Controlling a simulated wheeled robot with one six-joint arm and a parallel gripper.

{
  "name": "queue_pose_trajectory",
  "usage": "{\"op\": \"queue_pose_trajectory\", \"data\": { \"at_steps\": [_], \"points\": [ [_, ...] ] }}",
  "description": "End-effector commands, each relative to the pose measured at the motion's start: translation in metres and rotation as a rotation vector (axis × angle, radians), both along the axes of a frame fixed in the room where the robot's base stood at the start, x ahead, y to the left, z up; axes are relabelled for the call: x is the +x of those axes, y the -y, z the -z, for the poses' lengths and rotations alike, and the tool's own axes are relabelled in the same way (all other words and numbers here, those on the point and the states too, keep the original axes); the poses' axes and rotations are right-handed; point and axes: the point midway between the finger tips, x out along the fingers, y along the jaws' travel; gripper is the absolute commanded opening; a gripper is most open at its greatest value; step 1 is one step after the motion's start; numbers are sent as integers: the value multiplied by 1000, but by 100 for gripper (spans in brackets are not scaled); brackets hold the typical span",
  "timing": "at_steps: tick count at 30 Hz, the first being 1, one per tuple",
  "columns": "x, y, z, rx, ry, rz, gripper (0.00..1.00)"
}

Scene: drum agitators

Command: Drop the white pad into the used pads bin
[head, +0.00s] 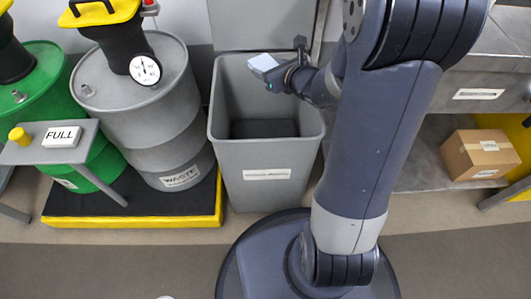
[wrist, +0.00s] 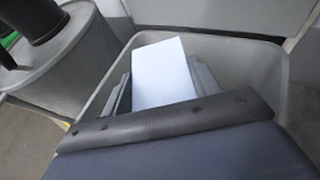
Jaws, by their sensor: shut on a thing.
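The white pad (head: 264,63) is held in my gripper (head: 279,74) above the grey used pads bin (head: 266,154). In the wrist view the white pad (wrist: 163,75) sits between the two fingers of my gripper (wrist: 160,88), which is shut on it. The bin's rim (wrist: 262,62) surrounds the pad in that view. The bin is open at the top, with its lid raised behind it. Its front label is too small to read. The bin's inside looks dark and empty in the head view, though part of it is hidden.
A grey waste drum (head: 148,110) with a gauge stands left of the bin on a black and yellow platform (head: 135,206). A green drum (head: 45,100) and a small table with a FULL sign (head: 62,137) are farther left. A cardboard box (head: 480,154) sits on a right shelf.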

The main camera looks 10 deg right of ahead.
Motion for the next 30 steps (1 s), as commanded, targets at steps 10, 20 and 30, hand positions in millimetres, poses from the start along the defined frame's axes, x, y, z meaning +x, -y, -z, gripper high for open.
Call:
{"op": "queue_pose_trajectory", "data": {
  "at_steps": [10,20,30],
  "points": [
    [0,0,42,0,0,-1,32],
    [0,0,55,1,0,0,32],
    [0,0,55,1,0,0,74]
  ]
}}
